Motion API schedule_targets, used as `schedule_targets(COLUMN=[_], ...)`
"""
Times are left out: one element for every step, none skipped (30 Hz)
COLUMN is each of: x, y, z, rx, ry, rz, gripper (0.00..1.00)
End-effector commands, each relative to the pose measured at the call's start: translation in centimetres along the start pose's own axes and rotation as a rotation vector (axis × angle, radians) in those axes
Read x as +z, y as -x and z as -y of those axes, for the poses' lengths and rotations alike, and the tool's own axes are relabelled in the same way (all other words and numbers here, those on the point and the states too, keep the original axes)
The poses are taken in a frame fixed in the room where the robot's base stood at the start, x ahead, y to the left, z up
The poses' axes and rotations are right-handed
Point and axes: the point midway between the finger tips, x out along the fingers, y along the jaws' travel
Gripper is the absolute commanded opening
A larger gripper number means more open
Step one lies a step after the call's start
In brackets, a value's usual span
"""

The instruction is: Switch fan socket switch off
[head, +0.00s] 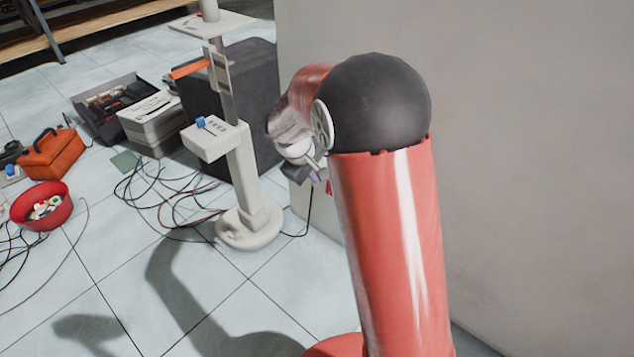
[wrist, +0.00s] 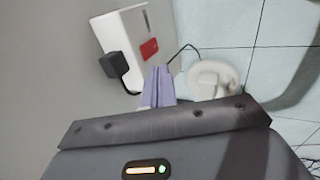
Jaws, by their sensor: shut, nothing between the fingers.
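The fan socket is a white box (wrist: 128,28) on the wall in the wrist view, with a black plug (wrist: 117,67) and a red patch, seemingly the switch (wrist: 149,48), on its face. I cannot tell the switch's position. My gripper (wrist: 158,70) is shut, its pale purple fingers side by side just below the red patch; contact cannot be told. In the head view my gripper (head: 314,174) is near the wall, partly hidden by my arm, and the socket is mostly hidden behind it. The fan stand (head: 242,165) is left of my arm; its base (wrist: 212,78) shows in the wrist view.
Cables (head: 165,195) lie on the floor by the stand, and a cord runs from near the socket to the base. A dark box (head: 255,85), a red bowl (head: 42,205) and an orange case (head: 52,155) stand left. Tiles in front are clear.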

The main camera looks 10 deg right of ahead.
Motion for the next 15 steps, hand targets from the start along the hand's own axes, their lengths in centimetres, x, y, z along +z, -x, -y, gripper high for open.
schedule_targets(x=[-0.1, -0.1, -0.1, 0.0, 0.0, 0.0, 0.0, 0.0, 0.0, 0.0, 0.0, 0.0, 0.0, 0.0, 0.0], y=[1.2, 1.7, 2.4, 2.9, 3.3, 3.7, 4.0, 4.3, 4.6, 4.7, 4.8, 4.9, 5.0, 5.0, 5.0], z=[-0.4, -0.5, -0.7, -0.8, -0.8, -1.0, -1.1, -1.1, -1.2, -1.2, -1.2, -1.2, -1.2, -1.2, -1.2], rx=[0.001, 0.001, 0.001, 0.001, 0.001, 0.001, 0.001, 0.001, 0.000, 0.000, 0.000, 0.000, -0.001, -0.001, -0.001], ry=[-0.001, -0.001, -0.001, -0.001, -0.001, 0.000, 0.000, 0.000, -0.001, -0.001, -0.001, -0.001, 0.000, 0.000, 0.000], rz=[-0.004, -0.003, -0.004, -0.003, -0.002, -0.002, -0.002, -0.001, -0.001, -0.001, -0.001, -0.001, -0.001, 0.000, 0.000], gripper=[0.00, 0.00, 0.00, 0.00, 0.00, 0.00, 0.00, 0.00, 0.00, 0.00, 0.00, 0.00, 0.00, 0.00, 0.00])
